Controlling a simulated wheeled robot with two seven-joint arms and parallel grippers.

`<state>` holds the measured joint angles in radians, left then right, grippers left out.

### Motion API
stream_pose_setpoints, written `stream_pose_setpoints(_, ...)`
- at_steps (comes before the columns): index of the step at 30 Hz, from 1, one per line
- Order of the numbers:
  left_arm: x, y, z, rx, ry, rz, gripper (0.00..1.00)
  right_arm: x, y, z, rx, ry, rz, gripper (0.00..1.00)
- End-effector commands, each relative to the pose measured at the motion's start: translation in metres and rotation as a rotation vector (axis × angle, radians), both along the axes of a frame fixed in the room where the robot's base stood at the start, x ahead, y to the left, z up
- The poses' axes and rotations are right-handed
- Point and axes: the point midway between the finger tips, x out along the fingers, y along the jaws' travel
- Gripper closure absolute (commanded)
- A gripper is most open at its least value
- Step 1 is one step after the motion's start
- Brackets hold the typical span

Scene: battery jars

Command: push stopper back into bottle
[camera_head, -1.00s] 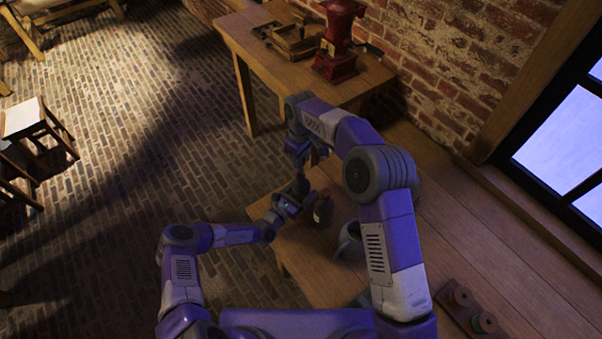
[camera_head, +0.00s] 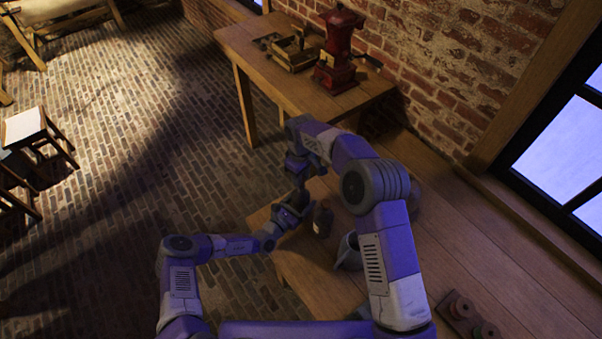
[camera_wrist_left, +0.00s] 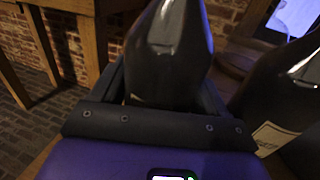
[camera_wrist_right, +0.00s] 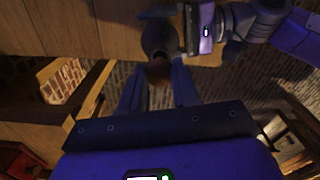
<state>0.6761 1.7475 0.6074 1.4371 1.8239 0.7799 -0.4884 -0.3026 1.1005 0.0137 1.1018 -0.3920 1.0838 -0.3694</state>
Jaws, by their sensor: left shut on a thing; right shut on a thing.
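My left gripper (camera_head: 287,216) is shut on a dark glossy bottle, which fills the upper middle of the left wrist view (camera_wrist_left: 172,55). In the right wrist view the same bottle (camera_wrist_right: 157,38) lies just beyond my right gripper (camera_wrist_right: 158,88), beside my left gripper (camera_wrist_right: 203,32). My right gripper is above the bottle, shut on a brown stopper (camera_wrist_right: 158,72). The stopper appears at the bottle's mouth; how deep it sits I cannot tell. In the head view my arms largely hide the bottle and stopper.
A second dark bottle (camera_head: 322,221) with a pale label (camera_wrist_left: 272,138) stands close by on the wooden bench (camera_head: 310,275). A grey jug (camera_head: 349,252) is nearer my right arm. A red grinder (camera_head: 338,55) stands on the farther table. Round pieces (camera_head: 462,308) lie lower right.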

Motion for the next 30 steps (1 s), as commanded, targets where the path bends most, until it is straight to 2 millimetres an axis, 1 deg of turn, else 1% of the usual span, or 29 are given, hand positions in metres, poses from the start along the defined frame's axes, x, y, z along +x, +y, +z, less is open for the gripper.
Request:
stream_pose_setpoints(3, 0.0003, 0.0002, 0.0004, 0.0, -0.001, 0.001, 0.8, -0.0001, -0.0002, -0.0058, 0.0, 0.0, 0.0, 0.97)
stream_pose_setpoints(19, 0.0003, 0.0002, 0.0004, 0.0, -0.001, 0.001, 0.8, 0.0, -0.0001, -0.0063, 0.0, 0.0, 0.0, 0.97)
stream_pose_setpoints(30, 0.0003, 0.0002, 0.0004, 0.0, -0.001, 0.001, 0.8, -0.0001, -0.0002, -0.0133, 0.0, 0.0, 0.0, 0.97)
